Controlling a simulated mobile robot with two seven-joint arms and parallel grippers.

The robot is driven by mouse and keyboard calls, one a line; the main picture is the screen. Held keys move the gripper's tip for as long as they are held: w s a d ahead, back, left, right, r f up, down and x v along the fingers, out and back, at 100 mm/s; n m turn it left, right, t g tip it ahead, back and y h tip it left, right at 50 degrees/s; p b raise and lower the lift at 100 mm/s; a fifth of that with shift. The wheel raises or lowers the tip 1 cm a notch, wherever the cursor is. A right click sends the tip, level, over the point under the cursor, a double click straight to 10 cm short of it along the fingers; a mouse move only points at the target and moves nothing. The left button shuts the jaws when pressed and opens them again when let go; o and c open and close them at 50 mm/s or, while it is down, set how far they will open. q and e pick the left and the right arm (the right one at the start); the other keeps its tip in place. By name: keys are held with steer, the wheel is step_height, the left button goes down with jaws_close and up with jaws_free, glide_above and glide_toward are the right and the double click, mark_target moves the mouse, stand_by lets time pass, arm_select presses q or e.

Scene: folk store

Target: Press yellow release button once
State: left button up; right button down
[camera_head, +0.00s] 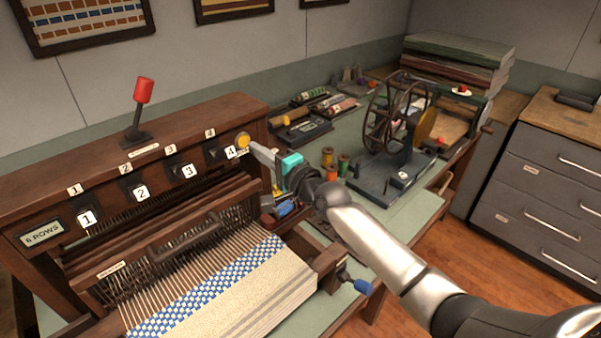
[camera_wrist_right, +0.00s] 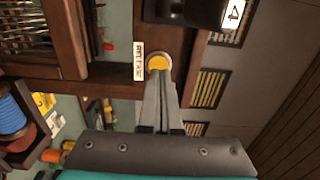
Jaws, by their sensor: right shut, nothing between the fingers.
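The yellow release button (camera_head: 243,140) is a round yellow disc in a pale ring at the right end of the loom's (camera_head: 165,132) dark wooden top panel, just right of the key marked 4. My right gripper (camera_head: 254,147) is shut and empty, its fingertips pointing at the button from the right. In the right wrist view the button (camera_wrist_right: 159,63) sits right at the tips of the closed fingers (camera_wrist_right: 161,84), which overlap its lower edge. I cannot tell whether they touch it or whether it is pushed in. My left gripper is not in view.
A small label (camera_wrist_right: 139,66) is beside the button. The key marked 4 (camera_head: 218,150) is close to its left. A red-knobbed lever (camera_head: 143,91) stands on the loom. Thread spools (camera_head: 343,163) and a wheel device (camera_head: 395,115) stand on the green table to the right.

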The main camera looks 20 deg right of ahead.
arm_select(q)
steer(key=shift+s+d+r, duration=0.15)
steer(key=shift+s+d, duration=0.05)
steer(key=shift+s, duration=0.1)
arm_select(e)
steer(key=v, duration=1)
steer(key=shift+s, duration=0.15)
steer(key=shift+d, duration=0.15)
